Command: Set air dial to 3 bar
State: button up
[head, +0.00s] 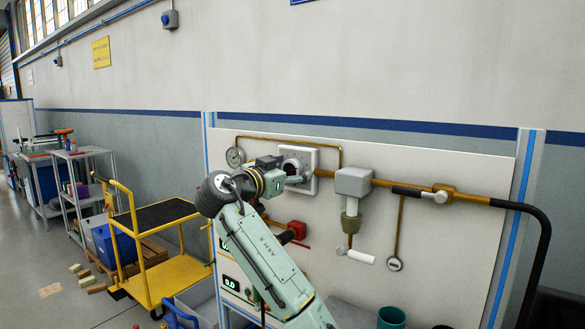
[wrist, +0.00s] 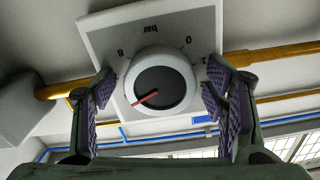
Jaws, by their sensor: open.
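The air dial is a round knob (wrist: 163,75) with a white ring, dark face and red pointer (wrist: 146,98), on a square white plate (wrist: 105,32). The wrist view shows it upside down, with "bar", "0" and a few other numbers readable. The pointer is toward the picture's lower left; no number is readable at its tip. My gripper (wrist: 160,88) is open, with one purple-padded finger on each side of the knob. Contact cannot be told. In the head view the dial plate (head: 313,160) is partly hidden by my gripper (head: 284,174).
A brass pipe (head: 385,184) runs beside the dial, with a grey valve block (head: 353,181) to its right. A round gauge (head: 235,157) is at left. A red fitting (head: 297,229) sits below. A yellow cart (head: 165,279) stands left of the panel.

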jog(key=shift+c, duration=0.3)
jog(key=c, duration=1.1)
jog(key=n+b, duration=0.1)
jog(key=n, duration=0.2)
jog(key=shift+a+f+n, duration=0.1)
jog(key=shift+n, duration=0.3)
jog(key=n, duration=0.6)
jog(key=shift+p, duration=0.3)
jog(key=n+p, duration=0.1)
jog(key=n, duration=0.4)
jog(key=shift+n, duration=0.4)
jog(key=n+p, duration=0.2)
jog(key=n, duration=0.2)
jog(key=shift+a+n, duration=0.1)
jog(key=shift+n, duration=0.2)
